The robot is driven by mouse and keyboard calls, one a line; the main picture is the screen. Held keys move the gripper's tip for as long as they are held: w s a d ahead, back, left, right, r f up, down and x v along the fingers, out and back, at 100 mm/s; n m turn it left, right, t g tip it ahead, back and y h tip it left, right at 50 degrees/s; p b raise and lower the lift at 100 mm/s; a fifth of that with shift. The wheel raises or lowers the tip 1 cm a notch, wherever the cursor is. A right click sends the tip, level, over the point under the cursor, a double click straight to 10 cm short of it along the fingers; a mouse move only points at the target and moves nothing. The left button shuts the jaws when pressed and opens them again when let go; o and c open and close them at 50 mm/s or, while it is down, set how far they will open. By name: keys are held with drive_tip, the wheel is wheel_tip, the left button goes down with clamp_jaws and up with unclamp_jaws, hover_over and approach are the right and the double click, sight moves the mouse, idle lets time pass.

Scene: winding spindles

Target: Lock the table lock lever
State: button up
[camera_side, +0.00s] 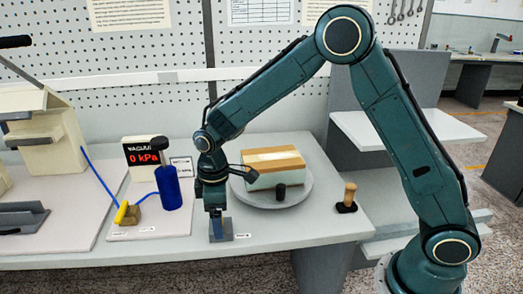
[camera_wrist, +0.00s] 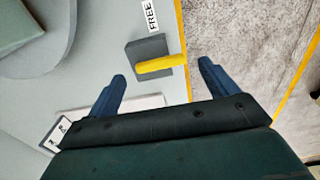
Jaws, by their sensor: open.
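The table lock lever is a yellow bar (camera_wrist: 160,63) on a dark grey block (camera_wrist: 147,47) in the wrist view. It points right, towards the table edge, and a label reading FREE (camera_wrist: 152,14) lies just beyond the block. My gripper (camera_wrist: 162,71) is open and empty, with one blue finger on each side of the lever in the picture. I cannot tell whether either finger touches it. In the side view my gripper (camera_side: 215,236) points down at the front of the table beside the grey block (camera_side: 241,237). The yellow bar is hidden there.
A round plate (camera_side: 300,198) bearing a cream and green box (camera_side: 272,166) stands behind my gripper. A wooden-handled tool (camera_side: 349,194) is at right. A blue pump (camera_side: 170,190), a yellow valve lever (camera_side: 121,212) and a 0 kPa display (camera_side: 147,157) are at left.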

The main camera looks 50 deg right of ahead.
wheel_tip(320, 180, up, 12)
drive_tip(key=shift+f, duration=0.15)
idle(0.3)
drive_tip(key=shift+s, duration=0.1)
drive_tip(key=s+d+r+m+t, duration=0.2)
drive_tip(key=s+d+r, duration=0.25)
drive_tip(key=s, duration=0.25)
drive_tip(key=s+d+r+m+t, duration=0.1)
drive_tip(key=s+d+r+m, duration=0.15)
drive_tip(key=s+r, duration=0.3)
drive_tip(key=s+d+f+m+t, duration=0.2)
drive_tip(key=s+d+m, duration=0.2)
drive_tip(key=s, duration=0.9)
drive_tip(key=shift+s+t, duration=0.3)
drive_tip(key=shift+s, duration=0.1)
